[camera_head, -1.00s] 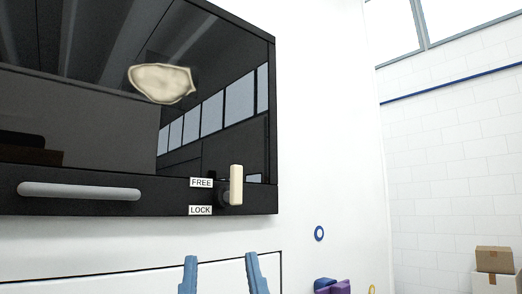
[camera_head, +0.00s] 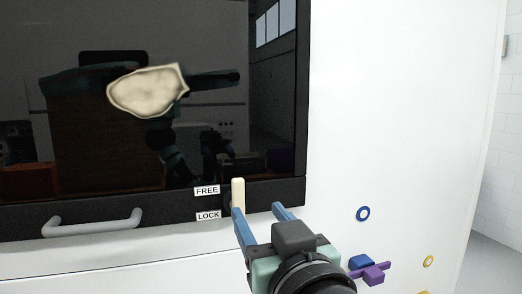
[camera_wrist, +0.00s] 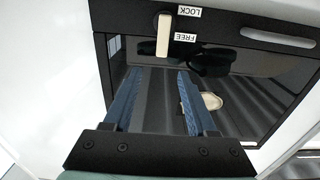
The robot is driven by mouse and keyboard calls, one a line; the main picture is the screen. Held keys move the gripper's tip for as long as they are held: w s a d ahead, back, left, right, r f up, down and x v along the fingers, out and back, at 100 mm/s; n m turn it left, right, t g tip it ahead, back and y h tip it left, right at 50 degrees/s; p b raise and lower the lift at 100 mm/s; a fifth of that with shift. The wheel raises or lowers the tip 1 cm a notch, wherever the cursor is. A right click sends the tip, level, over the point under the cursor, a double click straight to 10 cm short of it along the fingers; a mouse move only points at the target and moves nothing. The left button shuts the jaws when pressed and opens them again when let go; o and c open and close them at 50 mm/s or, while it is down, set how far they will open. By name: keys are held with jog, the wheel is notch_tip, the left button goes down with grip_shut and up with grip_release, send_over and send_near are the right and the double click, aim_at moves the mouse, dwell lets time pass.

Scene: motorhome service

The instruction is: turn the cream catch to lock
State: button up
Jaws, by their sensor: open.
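The cream catch (camera_head: 238,194) sits at the lower right of the dark window's frame and stands upright, its free end up beside the FREE label (camera_head: 207,190). The LOCK label (camera_head: 208,215) is below. My gripper (camera_head: 257,210) is open and empty, its blue fingers pointing at the frame. In the head view the left fingertip overlaps the catch's lower end; I cannot tell if they touch. In the wrist view, which is upside down, the catch (camera_wrist: 163,36) lies just beyond and between the fingertips (camera_wrist: 160,74). The catch's pivot is mostly hidden in the head view.
A grey handle bar (camera_head: 92,223) juts from the frame left of the labels. A cream patch (camera_head: 147,90) is on the dark window (camera_head: 60,150). Blue and purple fittings (camera_head: 367,270) and a blue ring (camera_head: 363,213) are on the white wall right of my gripper.

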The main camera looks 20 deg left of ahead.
aim_at(239, 185)
jog(key=p+x, duration=0.4)
jog(key=x, duration=0.8)
jog(key=shift+s+a+r+p, duration=0.1)
jog(key=shift+a+r+p, duration=0.05)
jog(key=shift+p, duration=0.15)
jog(key=shift+w+a, duration=0.3)
jog(key=shift+w, duration=0.2)
jog(key=shift+c, duration=0.3)
grip_shut()
